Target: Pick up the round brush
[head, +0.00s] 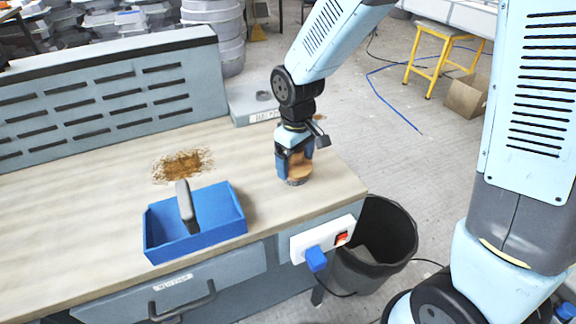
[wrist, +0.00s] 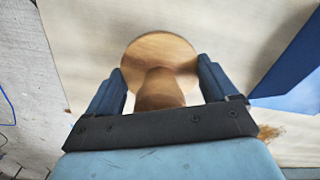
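The round brush (head: 299,172) stands upright on the bench top near its right end, with a wooden body and dark bristles at the bottom. In the wrist view its round wooden body and narrower handle (wrist: 160,90) show between my fingers. My gripper (head: 294,160) points down over the brush, with one blue finger on each side of the handle. The wrist view shows a gap between each finger and the handle, so the gripper is open around it. The bristles are hidden in the wrist view.
A blue tray (head: 213,237) with a grey upright handle stands on the bench (head: 100,210), left of the brush. A brown patch (head: 183,165) lies behind the tray. A grey slotted panel (head: 110,95) lines the back. A black bin (head: 375,245) stands beside the bench.

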